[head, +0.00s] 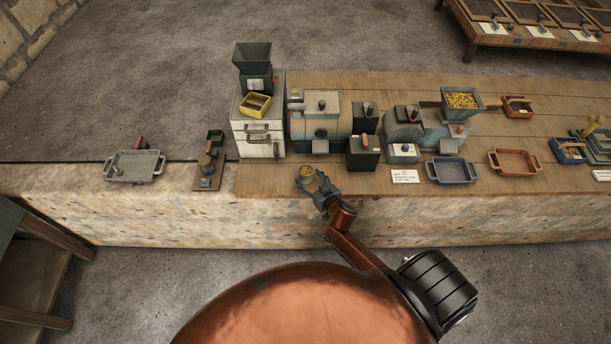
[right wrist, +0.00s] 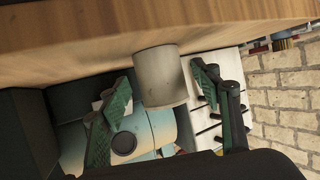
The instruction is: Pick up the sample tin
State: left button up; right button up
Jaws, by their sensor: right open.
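The sample tin (head: 306,171) is a small round tin with something yellow at its top. It stands on the wooden bench top near its front edge, left of the white card. In the right wrist view the tin (right wrist: 160,78) is a plain grey-beige cylinder. My right gripper (head: 315,182) is open at the tin, its fingers pointing at it. In the right wrist view the green fingertips (right wrist: 160,84) are on either side of the tin, with gaps visible. Whether the tin lies fully between them in depth is hard to tell. My left gripper is not in view.
Behind the tin stand a grey-green machine (head: 322,127) and a dark box (head: 363,153). A white drawer cabinet (head: 257,148) is to the left. A blue tray (head: 452,182) and an orange tray (head: 515,174) lie to the right. The bench's front edge is close.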

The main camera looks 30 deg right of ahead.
aim_at(303, 166)
jog(key=shift+x, duration=1.55)
jog(key=c, duration=1.4)
jog(key=shift+o, duration=0.2)
jog(key=shift+r, duration=0.2)
jog(key=shift+r, duration=0.25)
notch_tip(303, 166, up, 3)
jog(key=shift+w+f+p, duration=0.1)
jog(key=shift+f+p, duration=0.05)
jog(key=shift+p, duration=0.2)
jog(key=s+a+r+p, duration=0.1)
jog(key=s+a+r, duration=0.5)
jog(key=s+r, duration=0.3)
jog(key=s, duration=0.3)
jog(key=shift+s+a+r+p, duration=0.25)
jog(key=shift+a+r+p, duration=0.05)
